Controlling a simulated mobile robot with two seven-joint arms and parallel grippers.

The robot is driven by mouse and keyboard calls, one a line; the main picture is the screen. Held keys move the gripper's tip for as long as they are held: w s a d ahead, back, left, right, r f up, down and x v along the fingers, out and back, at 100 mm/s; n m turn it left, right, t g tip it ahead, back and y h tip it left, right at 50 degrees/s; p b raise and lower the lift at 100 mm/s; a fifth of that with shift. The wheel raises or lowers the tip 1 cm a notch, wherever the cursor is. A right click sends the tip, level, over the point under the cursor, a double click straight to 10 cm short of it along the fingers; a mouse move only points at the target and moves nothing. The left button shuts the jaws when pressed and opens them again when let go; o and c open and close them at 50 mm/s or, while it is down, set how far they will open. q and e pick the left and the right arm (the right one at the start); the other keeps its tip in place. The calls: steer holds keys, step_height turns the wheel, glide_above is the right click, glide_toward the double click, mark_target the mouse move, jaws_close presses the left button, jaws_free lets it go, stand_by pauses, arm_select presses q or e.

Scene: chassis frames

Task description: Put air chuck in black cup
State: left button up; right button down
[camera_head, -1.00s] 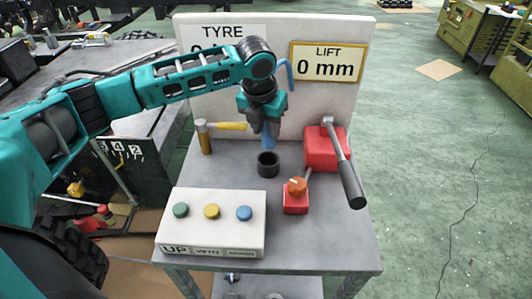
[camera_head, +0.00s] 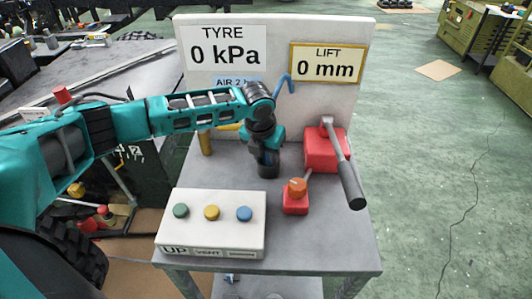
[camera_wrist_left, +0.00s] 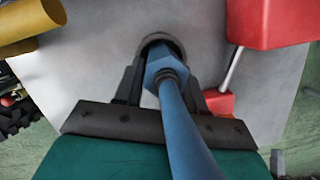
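My left gripper (camera_head: 268,158) is directly over the black cup (camera_head: 268,173), pointing down, with its fingers at the cup's mouth. The gripper is shut on the blue air chuck (camera_wrist_left: 166,72), whose shaft runs between the two fingers in the left wrist view. There the chuck's front end lies at the cup's round dark opening (camera_wrist_left: 149,45); how deep it reaches is hidden. In the head view my gripper covers most of the chuck. The cup stands upright on the grey cart top. My right gripper is not in view.
A red block with a grey lever (camera_head: 350,180) and a red base with an orange knob (camera_head: 296,188) stand right of the cup. A white button box (camera_head: 211,222) is in front. A yellow-handled tool (camera_head: 206,143) stands left; the sign panel (camera_head: 310,110) rises behind.

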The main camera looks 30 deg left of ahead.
arm_select(q)
steer(key=o, duration=0.4)
steer(key=shift+r, duration=0.1)
steer(key=v, duration=1.2)
steer(key=shift+s, duration=0.1)
